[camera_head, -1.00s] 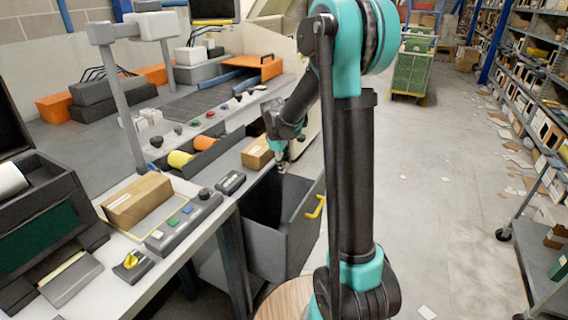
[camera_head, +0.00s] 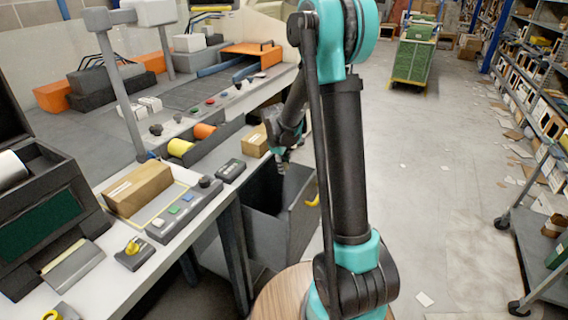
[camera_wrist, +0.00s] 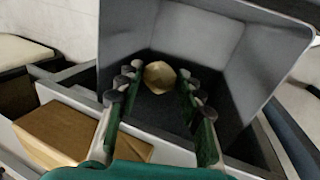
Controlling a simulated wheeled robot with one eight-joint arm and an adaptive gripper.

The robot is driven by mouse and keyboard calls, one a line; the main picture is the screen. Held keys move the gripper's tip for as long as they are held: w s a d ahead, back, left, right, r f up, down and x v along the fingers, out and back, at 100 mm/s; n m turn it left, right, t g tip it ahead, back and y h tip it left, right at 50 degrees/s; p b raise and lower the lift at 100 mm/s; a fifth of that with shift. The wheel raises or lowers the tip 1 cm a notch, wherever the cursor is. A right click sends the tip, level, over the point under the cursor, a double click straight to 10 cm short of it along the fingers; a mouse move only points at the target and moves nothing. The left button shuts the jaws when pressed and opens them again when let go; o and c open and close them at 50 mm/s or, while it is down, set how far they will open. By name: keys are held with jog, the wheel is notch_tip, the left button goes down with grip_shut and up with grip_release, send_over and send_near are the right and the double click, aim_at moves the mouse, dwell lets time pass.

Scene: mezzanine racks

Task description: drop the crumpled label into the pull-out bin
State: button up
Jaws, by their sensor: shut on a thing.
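The crumpled label (camera_wrist: 160,76) is a small tan wad between my fingertips in the wrist view. My gripper (camera_wrist: 156,88) is shut on it, with one finger on each side. The pull-out bin (camera_wrist: 262,62) is a dark grey open box, and its inside lies beneath and beyond the label. In the head view the bin (camera_head: 299,212) stands pulled out from the bench, with a yellow handle partly behind my arm. My gripper (camera_head: 283,160) points down over the bin's opening there; the label is too small to make out.
A cardboard box (camera_head: 255,141) sits on the bench edge close to my gripper; it also shows in the wrist view (camera_wrist: 70,135). Another box (camera_head: 138,188) and a button panel (camera_head: 183,212) are on the bench. The floor aisle at right is mostly clear, with scattered papers.

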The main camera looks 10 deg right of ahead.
jog(key=o, duration=0.8)
jog(key=shift+o, duration=0.2)
jog(key=v, duration=1.2)
jog(key=s+d+f+m, duration=0.2)
jog(key=s+f+m, duration=0.1)
jog(key=s, duration=0.6)
jog(key=s+d+f+m+t+y, duration=0.1)
jog(key=s+d+f+m, duration=0.1)
jog(key=s, duration=0.7)
jog(key=s+d+f+m+y, duration=0.1)
jog(key=s+f+m, duration=0.3)
jog(key=s, duration=0.5)
jog(key=shift+d+m, duration=0.7)
jog(key=shift+m, duration=0.4)
